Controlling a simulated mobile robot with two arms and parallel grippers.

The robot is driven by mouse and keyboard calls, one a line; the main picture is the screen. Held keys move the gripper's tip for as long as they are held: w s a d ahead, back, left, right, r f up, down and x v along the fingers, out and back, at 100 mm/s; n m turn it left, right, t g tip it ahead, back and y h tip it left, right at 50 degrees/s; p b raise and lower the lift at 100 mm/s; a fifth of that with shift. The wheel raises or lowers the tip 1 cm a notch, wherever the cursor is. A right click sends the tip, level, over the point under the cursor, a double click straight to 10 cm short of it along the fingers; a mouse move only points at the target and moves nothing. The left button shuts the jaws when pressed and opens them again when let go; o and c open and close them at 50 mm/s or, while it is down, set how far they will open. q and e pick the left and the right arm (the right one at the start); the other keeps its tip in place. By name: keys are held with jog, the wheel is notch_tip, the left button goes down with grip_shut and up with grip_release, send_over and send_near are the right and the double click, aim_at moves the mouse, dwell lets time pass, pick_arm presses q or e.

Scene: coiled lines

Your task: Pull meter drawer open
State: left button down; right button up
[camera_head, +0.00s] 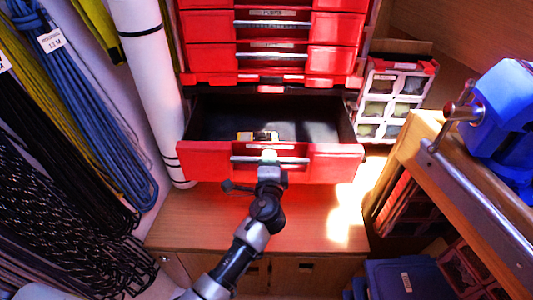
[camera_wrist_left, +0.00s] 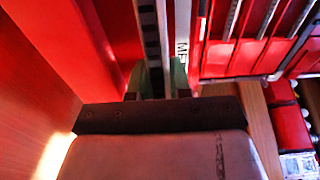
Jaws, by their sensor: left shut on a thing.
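The meter drawer (camera_head: 210,163) is the lowest red drawer showing in the cabinet, and it stands pulled out with its dark inside visible. A yellow and dark object (camera_head: 258,136) lies in it behind the front. My left gripper (camera_head: 268,160) is shut on the silver bar handle (camera_head: 295,160) at about the middle of the drawer front. In the left wrist view, the fingers (camera_wrist_left: 157,82) sit around the handle bar, beside a white label with partly readable letters "ME". My right gripper is in neither view.
Several shut red drawers (camera_head: 272,30) are stacked above. A wooden surface (camera_head: 205,225) lies below the open drawer. Coiled ropes (camera_head: 75,95) and a white roll (camera_head: 147,75) hang at left. A wooden bench with a blue clamp (camera_head: 500,125) stands at right, near an organizer (camera_head: 390,95).

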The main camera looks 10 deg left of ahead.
pick_arm(q)
jog(key=s, duration=0.3)
jog(key=shift+s+d+r, duration=0.15)
jog(key=shift+s+d, duration=0.1)
jog(key=shift+d, duration=0.1)
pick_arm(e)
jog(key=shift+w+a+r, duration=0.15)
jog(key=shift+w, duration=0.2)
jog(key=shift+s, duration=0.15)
pick_arm(q)
jog(key=c, duration=1)
grip_release()
jog(key=shift+c, duration=0.2)
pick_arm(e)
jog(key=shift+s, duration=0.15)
pick_arm(q)
jog(key=shift+s, duration=0.15)
jog(key=s+d, duration=0.2)
jog(key=s, duration=0.8)
jog(key=shift+s+b, duration=0.2)
jog(key=shift+b, duration=0.25)
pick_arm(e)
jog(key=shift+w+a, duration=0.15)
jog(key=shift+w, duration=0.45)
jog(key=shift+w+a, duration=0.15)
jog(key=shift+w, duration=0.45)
